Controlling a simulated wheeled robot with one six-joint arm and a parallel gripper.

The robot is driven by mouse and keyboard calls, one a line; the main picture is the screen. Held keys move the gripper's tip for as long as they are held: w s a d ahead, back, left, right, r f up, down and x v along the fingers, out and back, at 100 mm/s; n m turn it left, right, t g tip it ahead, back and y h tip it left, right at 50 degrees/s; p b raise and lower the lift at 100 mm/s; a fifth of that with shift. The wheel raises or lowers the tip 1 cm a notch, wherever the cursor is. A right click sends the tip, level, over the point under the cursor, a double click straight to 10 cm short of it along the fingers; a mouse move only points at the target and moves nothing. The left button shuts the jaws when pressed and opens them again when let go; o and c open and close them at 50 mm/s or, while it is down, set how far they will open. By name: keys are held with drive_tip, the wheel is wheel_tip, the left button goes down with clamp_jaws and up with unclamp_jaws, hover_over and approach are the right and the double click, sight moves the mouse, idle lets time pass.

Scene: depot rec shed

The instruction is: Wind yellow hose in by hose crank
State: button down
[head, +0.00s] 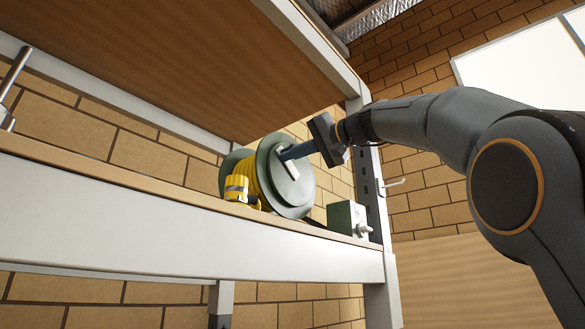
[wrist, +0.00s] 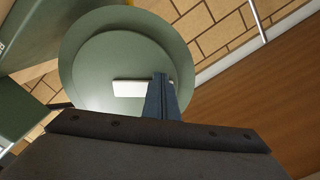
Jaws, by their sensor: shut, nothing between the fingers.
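A grey-green hose reel (head: 297,190) stands on the shelf, with yellow hose (head: 249,172) wound on its drum. A white crank bar (head: 287,164) lies across the reel's near face; it also shows in the wrist view (wrist: 127,88). My gripper (head: 282,156) is shut and empty, its blue fingers pointing at the reel face. In the wrist view the fingertips (wrist: 160,76) overlap the right end of the bar. I cannot tell whether they touch it. Any grip knob on the crank is hidden behind the fingers.
A green box with a pale knob (head: 347,219) stands right of the reel. A wooden shelf board (head: 190,60) hangs close above my gripper. A metal shelf post (head: 371,185) with a hook (head: 396,184) rises at the right. The shelf's front rail (head: 180,228) runs below.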

drive_tip(key=shift+r, duration=0.1)
drive_tip(key=shift+w+d+r+p, duration=0.15)
drive_tip(key=shift+r+p, duration=0.35)
drive_tip(key=shift+p, duration=0.1)
drive_tip(key=shift+w+d+r+p, duration=0.15)
drive_tip(key=shift+r+p, duration=0.3)
drive_tip(key=shift+p, duration=0.15)
drive_tip(key=shift+w, duration=0.1)
